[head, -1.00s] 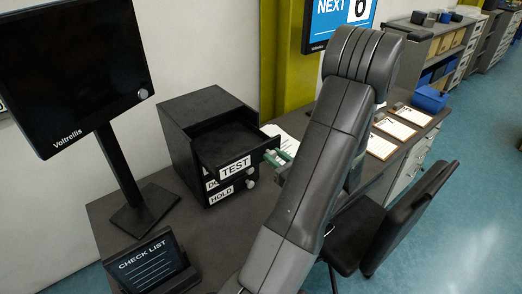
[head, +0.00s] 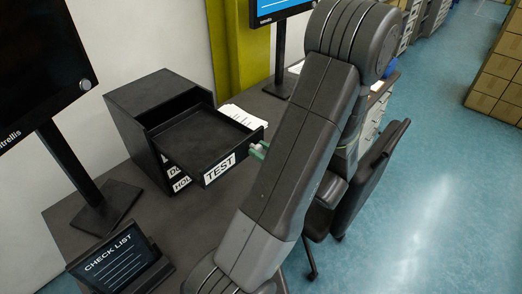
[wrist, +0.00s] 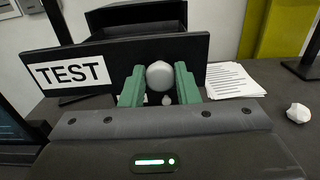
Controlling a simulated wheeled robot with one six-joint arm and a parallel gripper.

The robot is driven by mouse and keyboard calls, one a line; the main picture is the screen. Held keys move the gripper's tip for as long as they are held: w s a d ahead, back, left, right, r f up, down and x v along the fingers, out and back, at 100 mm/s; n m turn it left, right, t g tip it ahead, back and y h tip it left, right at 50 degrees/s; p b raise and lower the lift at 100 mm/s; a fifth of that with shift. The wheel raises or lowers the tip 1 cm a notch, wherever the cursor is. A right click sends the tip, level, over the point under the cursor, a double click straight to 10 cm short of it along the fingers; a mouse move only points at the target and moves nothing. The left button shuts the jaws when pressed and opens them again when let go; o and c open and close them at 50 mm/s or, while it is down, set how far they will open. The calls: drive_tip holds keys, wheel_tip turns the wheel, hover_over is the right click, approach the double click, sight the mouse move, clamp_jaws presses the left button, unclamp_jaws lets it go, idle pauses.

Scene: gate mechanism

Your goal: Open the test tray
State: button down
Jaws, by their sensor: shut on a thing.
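The test tray (head: 205,139) is a black drawer with a white TEST label, pulled well out of the black cabinet (head: 146,98) on the desk. The tray is empty. In the wrist view the tray front (wrist: 115,60) faces me, with a round pale knob (wrist: 160,75). My gripper (wrist: 160,88) has green fingers, one on each side of the knob, and is shut on it. In the head view my gripper (head: 259,150) is at the right end of the tray front, partly hidden by my arm.
A check list stand (head: 119,259) is at the front left of the desk (head: 75,220). A black monitor (head: 40,70) stands at left. Papers (head: 243,116) lie behind the tray, and a chair (head: 372,170) is at right.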

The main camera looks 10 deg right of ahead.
drive_tip(key=c, duration=1.1)
unclamp_jaws()
drive_tip(key=b+v, duration=0.2)
drive_tip(key=v, duration=1.1)
drive_tip(key=shift+s+d, duration=0.25)
drive_tip(key=shift+s, duration=0.1)
drive_tip(key=p+x, duration=0.2)
drive_tip(key=x, duration=1.2)
